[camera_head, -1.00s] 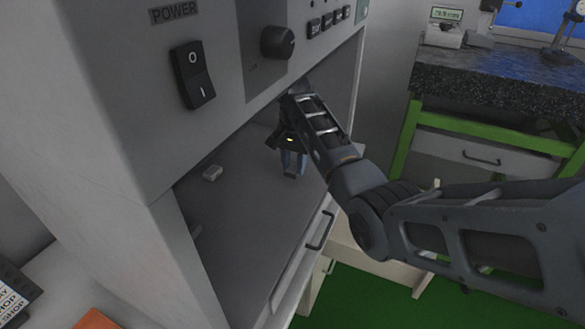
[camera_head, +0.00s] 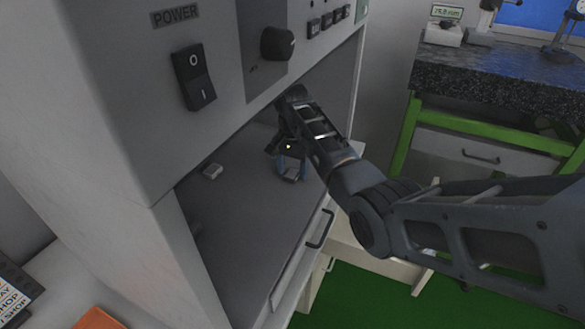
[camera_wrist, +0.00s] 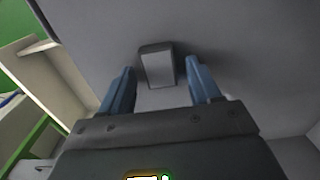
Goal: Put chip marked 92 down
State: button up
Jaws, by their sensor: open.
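My gripper (camera_head: 290,163) is open inside the machine's recess, just above its grey floor. A small grey chip (camera_head: 291,176) lies on the floor at the fingertips. In the wrist view the same chip (camera_wrist: 157,68) sits between and slightly beyond the two blue fingers, with a gap on each side. No number can be read on it. A second small light chip (camera_head: 212,172) lies on the floor to the left, apart from the gripper.
The recess floor (camera_head: 245,215) is clear around the chips. The machine's front panel, with a power switch (camera_head: 193,75) and a knob (camera_head: 278,43), overhangs it. A drawer handle (camera_head: 321,229) is at the front edge. A dark-topped bench (camera_head: 490,85) stands at right.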

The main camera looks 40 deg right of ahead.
aim_at(292, 173)
jog(key=shift+r+b, duration=0.3)
jog(key=shift+r, duration=3.65)
jog(key=shift+f, duration=0.1)
